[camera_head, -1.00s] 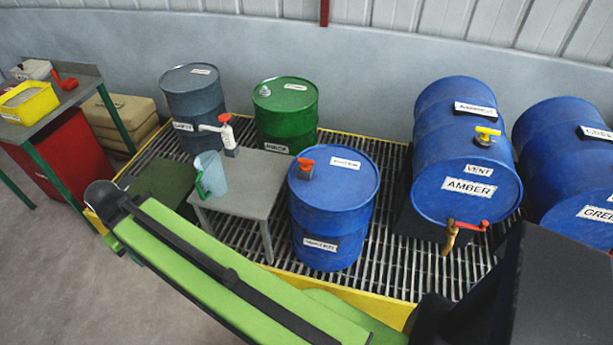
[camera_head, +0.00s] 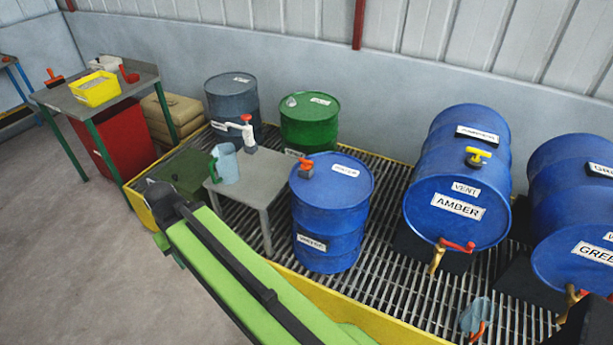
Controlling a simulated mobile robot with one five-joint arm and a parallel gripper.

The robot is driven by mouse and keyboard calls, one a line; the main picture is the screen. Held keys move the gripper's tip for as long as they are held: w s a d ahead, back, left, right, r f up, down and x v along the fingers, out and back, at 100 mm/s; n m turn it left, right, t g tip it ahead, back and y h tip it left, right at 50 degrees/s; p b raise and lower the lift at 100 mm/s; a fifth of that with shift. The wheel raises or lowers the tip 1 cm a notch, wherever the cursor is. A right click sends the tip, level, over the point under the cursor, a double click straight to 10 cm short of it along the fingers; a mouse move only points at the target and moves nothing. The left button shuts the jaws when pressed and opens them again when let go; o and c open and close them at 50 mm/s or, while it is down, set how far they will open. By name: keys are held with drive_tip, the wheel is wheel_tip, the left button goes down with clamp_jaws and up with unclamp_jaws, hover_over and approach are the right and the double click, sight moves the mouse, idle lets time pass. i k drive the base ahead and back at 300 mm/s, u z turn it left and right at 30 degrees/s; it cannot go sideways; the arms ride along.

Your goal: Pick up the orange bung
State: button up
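An orange bung-like piece (camera_head: 306,166) with a dark base sits on top of the upright blue drum (camera_head: 331,215), near the left side of its lid. A second orange-red piece (camera_head: 54,77) lies on the bench at the far left, too small to identify. My green and black arm (camera_head: 235,270) runs from the bottom of the picture up to a dark joint left of the upright blue drum. It is apart from the orange piece in the picture. My gripper is not visible.
A grey stand (camera_head: 247,186) carries a pale jug (camera_head: 224,165) and a white pump-like item. Dark grey (camera_head: 231,106) and green (camera_head: 309,121) drums stand behind. Two lying blue drums are at right. Another jug (camera_head: 475,316) is on the grating. Floor at left is clear.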

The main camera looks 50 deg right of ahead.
sight(308, 163)
drive_tip(key=z, duration=0.15)
drive_tip(key=i, duration=0.95)
drive_tip(key=u, duration=0.05)
